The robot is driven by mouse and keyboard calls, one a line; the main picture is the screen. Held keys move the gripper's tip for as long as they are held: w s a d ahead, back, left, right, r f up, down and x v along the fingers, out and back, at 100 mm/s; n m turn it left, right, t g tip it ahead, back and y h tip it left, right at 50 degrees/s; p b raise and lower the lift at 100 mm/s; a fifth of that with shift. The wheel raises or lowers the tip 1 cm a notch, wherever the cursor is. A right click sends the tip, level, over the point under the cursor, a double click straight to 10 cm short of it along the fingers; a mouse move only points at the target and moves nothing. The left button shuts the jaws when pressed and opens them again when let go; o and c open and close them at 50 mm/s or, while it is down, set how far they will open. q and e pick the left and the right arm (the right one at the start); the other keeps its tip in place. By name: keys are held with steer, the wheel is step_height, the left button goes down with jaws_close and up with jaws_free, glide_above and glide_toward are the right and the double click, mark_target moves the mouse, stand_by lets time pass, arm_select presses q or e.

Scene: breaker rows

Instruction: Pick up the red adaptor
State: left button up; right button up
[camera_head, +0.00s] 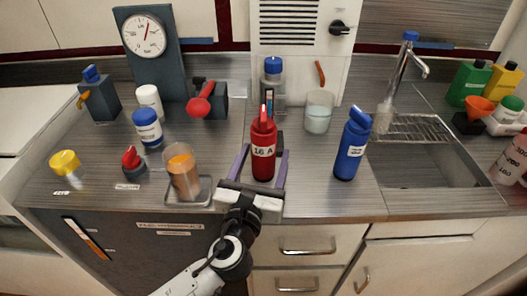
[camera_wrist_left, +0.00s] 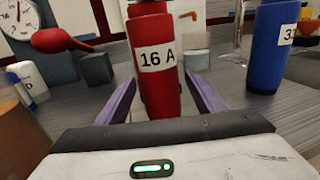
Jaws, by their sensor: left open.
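The red adaptor (camera_head: 263,150), a red cylinder with a white label reading "16 A", stands upright on the grey counter. It fills the middle of the left wrist view (camera_wrist_left: 155,88). My left gripper (camera_head: 260,158) is open, its two purple fingers on either side of the red adaptor's lower part. In the left wrist view a gap shows between the left finger and the adaptor; the right finger lies closer to it. I cannot tell whether either finger touches it. My right gripper does not show.
A blue cylinder (camera_head: 351,150) stands to the right, before the sink (camera_head: 430,165). A beaker with orange contents (camera_head: 183,175) stands on a small tray to the left. A clear beaker (camera_head: 318,112) and a blue-capped bottle (camera_head: 272,85) stand behind. Bare counter lies between the red and blue cylinders.

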mark_target(261, 130)
arm_select(q)
steer(key=shift+c, duration=0.4)
steer(key=c, duration=1.4)
step_height(261, 130, up, 10)
steer(key=p, duration=0.3)
steer(key=shift+r, duration=0.15)
steer(key=shift+f+b, duration=2.85)
steer(key=shift+f, duration=1.95)
steer(key=shift+f, duration=0.1)
steer(key=shift+f, duration=0.2)
